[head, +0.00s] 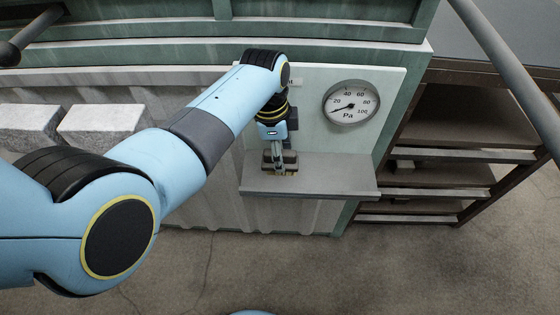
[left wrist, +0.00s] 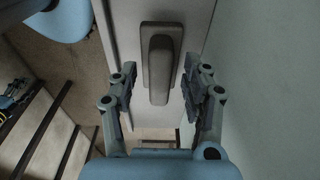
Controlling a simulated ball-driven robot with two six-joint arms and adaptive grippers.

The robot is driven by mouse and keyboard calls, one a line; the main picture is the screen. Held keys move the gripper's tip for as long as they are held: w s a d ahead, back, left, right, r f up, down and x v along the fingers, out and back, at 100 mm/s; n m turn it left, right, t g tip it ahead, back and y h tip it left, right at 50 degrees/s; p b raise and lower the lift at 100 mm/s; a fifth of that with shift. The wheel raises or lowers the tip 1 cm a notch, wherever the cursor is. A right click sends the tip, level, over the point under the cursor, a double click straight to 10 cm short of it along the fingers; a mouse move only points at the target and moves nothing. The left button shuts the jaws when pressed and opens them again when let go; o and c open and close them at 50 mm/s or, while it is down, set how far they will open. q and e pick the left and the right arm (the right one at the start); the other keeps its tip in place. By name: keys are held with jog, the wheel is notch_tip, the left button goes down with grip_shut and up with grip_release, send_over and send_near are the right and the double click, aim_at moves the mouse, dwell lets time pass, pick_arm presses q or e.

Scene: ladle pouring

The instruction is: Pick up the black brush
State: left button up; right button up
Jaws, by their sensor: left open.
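The black brush shows in the left wrist view (left wrist: 159,68) as a dark grey-brown block with a raised long handle on a wider base. It lies on the small grey shelf (head: 325,178) under the gauge panel. In the left wrist view the gripper (left wrist: 160,92) is open, with one finger on each side of the handle's near end and a gap on both sides.
A round pressure gauge (head: 350,103) is on the pale panel just above the shelf. Grey stone blocks (head: 100,122) sit at the left. A dark rack with shelves (head: 440,150) stands at the right. The shelf right of the gripper is clear.

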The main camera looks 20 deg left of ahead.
pick_arm(q)
jog(key=shift+c, duration=0.9)
grip_shut()
jog(key=shift+r, duration=0.1)
pick_arm(e)
jog(key=shift+r, duration=0.1)
pick_arm(q)
jog(key=shift+r+p, duration=0.2)
jog(key=shift+p, duration=0.1)
notch_tip(320, 180, up, 10)
jog(key=p, duration=1)
jog(key=shift+f+p, duration=0.2)
jog(key=shift+p, duration=0.1)
pick_arm(e)
notch_tip(320, 180, up, 11)
jog(key=shift+w, duration=0.2)
